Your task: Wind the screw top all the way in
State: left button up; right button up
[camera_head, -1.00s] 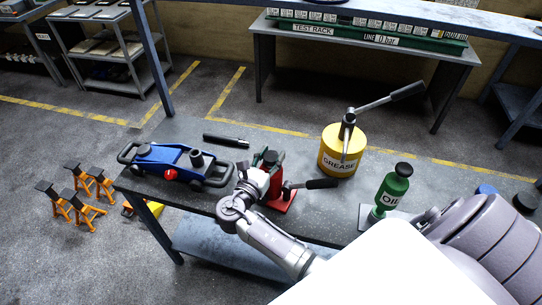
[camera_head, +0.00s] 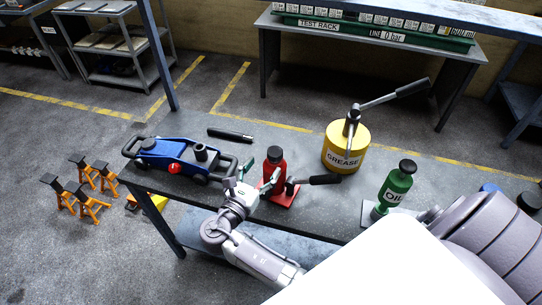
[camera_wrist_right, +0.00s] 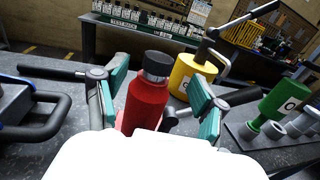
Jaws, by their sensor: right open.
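The red bottle jack (camera_head: 277,171) stands upright on the bench, with a black screw top (camera_head: 274,152). In the right wrist view a short silver neck shows between the screw top (camera_wrist_right: 158,62) and the red body (camera_wrist_right: 146,105). My right gripper (camera_head: 257,177) is open on the near left side of the jack, its green-padded fingers below the top. In the wrist view the fingers stand apart on either side of the jack; whether either touches it I cannot tell. My left gripper is not in view.
A black pump handle (camera_head: 322,179) sticks out right of the jack. The yellow grease can (camera_head: 334,153) stands behind right, the green oil bottle (camera_head: 395,186) farther right. The blue trolley jack (camera_head: 176,154) is at left, with a black bar (camera_head: 230,134) behind it.

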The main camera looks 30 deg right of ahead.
jog(key=shift+v, duration=2.3)
